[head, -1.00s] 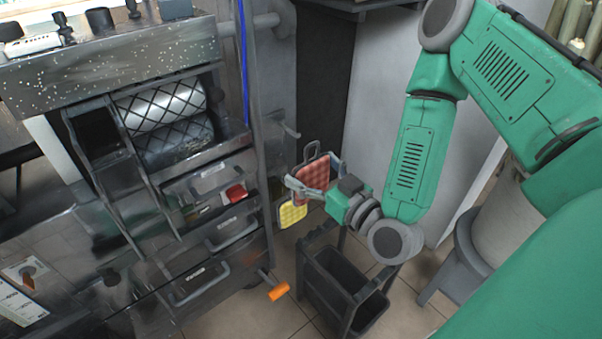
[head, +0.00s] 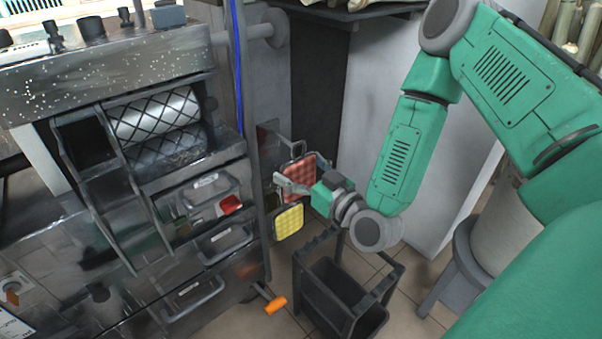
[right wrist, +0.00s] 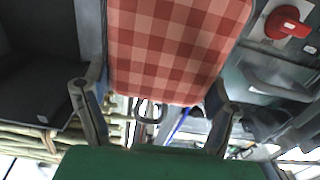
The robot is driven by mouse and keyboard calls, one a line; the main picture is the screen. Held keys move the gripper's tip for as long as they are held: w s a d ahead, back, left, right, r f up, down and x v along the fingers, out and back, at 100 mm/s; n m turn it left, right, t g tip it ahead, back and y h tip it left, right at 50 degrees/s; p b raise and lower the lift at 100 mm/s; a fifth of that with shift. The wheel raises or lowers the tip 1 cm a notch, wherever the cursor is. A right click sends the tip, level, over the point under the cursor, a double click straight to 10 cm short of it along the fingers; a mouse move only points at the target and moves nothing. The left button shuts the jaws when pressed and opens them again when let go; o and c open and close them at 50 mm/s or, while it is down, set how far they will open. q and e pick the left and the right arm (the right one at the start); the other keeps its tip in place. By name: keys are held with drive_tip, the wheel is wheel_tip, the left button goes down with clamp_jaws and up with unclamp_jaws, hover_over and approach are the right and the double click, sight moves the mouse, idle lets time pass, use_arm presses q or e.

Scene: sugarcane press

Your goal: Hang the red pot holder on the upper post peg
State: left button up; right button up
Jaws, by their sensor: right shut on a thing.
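The red checked pot holder (head: 298,178) has a dark rim and a loop at its top. It stands roughly upright in my right gripper (head: 300,183), close to the right side of the grey post (head: 256,160). In the right wrist view the red pot holder (right wrist: 175,45) fills the space between the two fingers of the right gripper (right wrist: 160,95), which is shut on it. The upper peg (head: 286,140) appears beside the post, near the loop; whether they touch, I cannot tell. A yellow pot holder (head: 289,221) hangs just below the red one. My left gripper is out of view.
The press with its rollers (head: 153,115) and drawers (head: 212,195) stands left of the post. A dark bin (head: 345,285) is on the floor below my right gripper. An orange handle (head: 276,304) sticks out low. A grey wall (head: 405,130) stands behind my arm.

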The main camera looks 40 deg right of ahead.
drive_tip(key=shift+w+d+f, duration=0.35)
drive_tip(key=shift+w+d, duration=0.2)
drive_tip(key=shift+d, duration=0.25)
drive_tip(key=shift+w, duration=0.25)
drive_tip(key=shift+w+a+r+b, duration=0.2)
drive_tip(key=shift+w+a+b, duration=0.2)
drive_tip(key=shift+w+a, duration=0.5)
drive_tip(key=shift+c, duration=1.1)
drive_tip(key=shift+w+a, duration=0.15)
drive_tip(key=shift+a, duration=0.1)
drive_tip(key=shift+w+d+f+b, duration=0.3)
drive_tip(key=shift+w+d+f, duration=0.3)
drive_tip(key=shift+d+f, duration=0.1)
drive_tip(key=shift+a+r, duration=0.15)
drive_tip(key=shift+a, duration=0.3)
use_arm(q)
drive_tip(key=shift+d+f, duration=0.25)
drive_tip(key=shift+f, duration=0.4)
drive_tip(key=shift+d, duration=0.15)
use_arm(e)
drive_tip(key=shift+d, duration=0.25)
